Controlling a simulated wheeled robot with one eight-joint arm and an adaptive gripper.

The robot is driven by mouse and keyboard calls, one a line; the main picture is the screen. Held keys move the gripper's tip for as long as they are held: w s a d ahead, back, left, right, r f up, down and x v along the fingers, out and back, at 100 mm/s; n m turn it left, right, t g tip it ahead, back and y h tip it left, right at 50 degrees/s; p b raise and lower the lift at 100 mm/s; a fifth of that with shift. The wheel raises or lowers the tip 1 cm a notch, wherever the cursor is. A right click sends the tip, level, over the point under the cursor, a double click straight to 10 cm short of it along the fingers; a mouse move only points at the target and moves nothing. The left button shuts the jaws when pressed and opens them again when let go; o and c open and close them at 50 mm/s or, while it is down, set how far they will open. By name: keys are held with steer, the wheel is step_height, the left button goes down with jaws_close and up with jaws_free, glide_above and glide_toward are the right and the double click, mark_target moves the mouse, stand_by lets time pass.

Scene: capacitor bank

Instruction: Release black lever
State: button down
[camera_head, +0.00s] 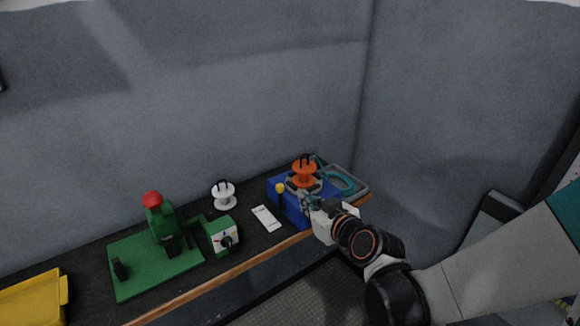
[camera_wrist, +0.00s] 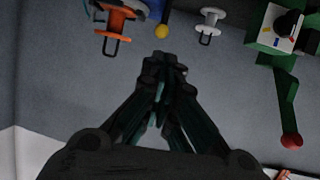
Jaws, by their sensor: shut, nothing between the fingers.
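No part is plainly marked as the black lever. A dark stick with a yellow ball (camera_head: 280,188) stands at the left side of the blue box (camera_head: 290,211); the ball also shows near the fingertips in the wrist view (camera_wrist: 161,31). A green box (camera_head: 222,236) carries a black knob (camera_head: 227,242) on its white face; the knob also shows in the wrist view (camera_wrist: 286,24). My gripper (camera_head: 306,200) is at the front of the blue box, right of the yellow ball. In the wrist view its fingers (camera_wrist: 164,65) are shut and empty, apart from the ball.
An orange spool-like part (camera_head: 304,172) and a grey tray with a teal handle (camera_head: 345,182) are at the blue box. A white spool (camera_head: 223,194), a white plate (camera_head: 266,218), a green base with a red knob (camera_head: 152,199) and a yellow bin (camera_head: 35,302) lie leftward. Walls stand behind.

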mark_target(280, 185)
steer(key=shift+s, duration=0.1)
steer(key=shift+f, duration=0.1)
stand_by(0.3)
steer(key=b+x, duration=0.3)
steer(key=x, duration=1.1)
steer(key=shift+w+a+r+p, duration=0.2)
steer(key=shift+w+p, duration=0.15)
steer(key=shift+p, duration=0.15)
